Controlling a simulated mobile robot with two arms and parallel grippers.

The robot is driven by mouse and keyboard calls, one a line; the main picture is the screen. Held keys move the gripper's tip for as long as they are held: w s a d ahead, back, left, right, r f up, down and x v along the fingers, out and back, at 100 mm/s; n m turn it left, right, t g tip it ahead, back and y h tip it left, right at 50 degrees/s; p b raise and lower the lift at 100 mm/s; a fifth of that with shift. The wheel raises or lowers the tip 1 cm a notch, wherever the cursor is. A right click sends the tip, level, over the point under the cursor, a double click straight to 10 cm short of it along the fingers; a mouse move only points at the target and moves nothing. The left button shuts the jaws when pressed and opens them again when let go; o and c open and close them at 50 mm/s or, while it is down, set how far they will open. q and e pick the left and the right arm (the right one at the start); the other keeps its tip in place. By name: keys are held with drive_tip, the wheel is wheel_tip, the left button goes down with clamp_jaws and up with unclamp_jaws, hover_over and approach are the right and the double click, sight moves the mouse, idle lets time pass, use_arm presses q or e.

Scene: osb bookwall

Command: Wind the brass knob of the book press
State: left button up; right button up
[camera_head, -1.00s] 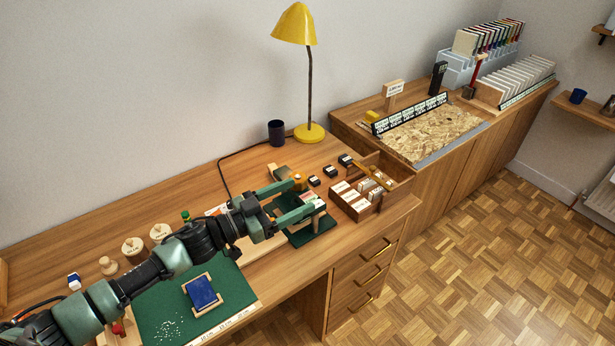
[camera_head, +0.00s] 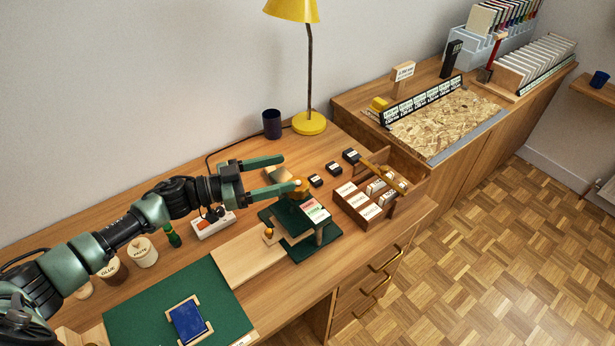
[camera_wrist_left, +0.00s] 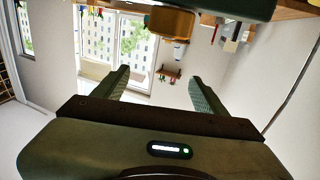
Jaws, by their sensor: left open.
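The book press (camera_head: 287,212) is dark green and stands on the desk, with a red, white and green label on its top. Its brass knob (camera_head: 298,188) sits on the upper part, toward the wall. My left gripper (camera_head: 287,171) is open, its two green fingers pointing right. The nearer fingertip overlaps the knob in the head view; I cannot tell whether they touch. In the left wrist view the knob (camera_wrist_left: 170,23) shows at the top, beyond the open, empty fingers (camera_wrist_left: 158,76), beside a dark green part of the press. My right gripper is out of view.
A wooden box of labelled blocks (camera_head: 345,208) stands right of the press. Small black blocks (camera_head: 333,168) lie behind it. A dark cup (camera_head: 272,124) and yellow lamp (camera_head: 309,123) stand near the wall. A green mat (camera_head: 230,292) with a blue book (camera_head: 187,322) lies in front.

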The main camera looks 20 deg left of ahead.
sight(305, 181)
use_arm(q)
wheel_tip(305, 181, down, 6)
drive_tip(key=b, duration=0.5)
drive_tip(key=shift+w, duration=0.15)
drive_tip(key=shift+w+d, duration=0.15)
drive_tip(key=p+x, duration=0.1)
drive_tip(key=x, duration=0.5)
drive_tip(key=shift+r, duration=0.15)
drive_tip(key=shift+w+d, duration=0.4)
drive_tip(key=shift+d, duration=0.15)
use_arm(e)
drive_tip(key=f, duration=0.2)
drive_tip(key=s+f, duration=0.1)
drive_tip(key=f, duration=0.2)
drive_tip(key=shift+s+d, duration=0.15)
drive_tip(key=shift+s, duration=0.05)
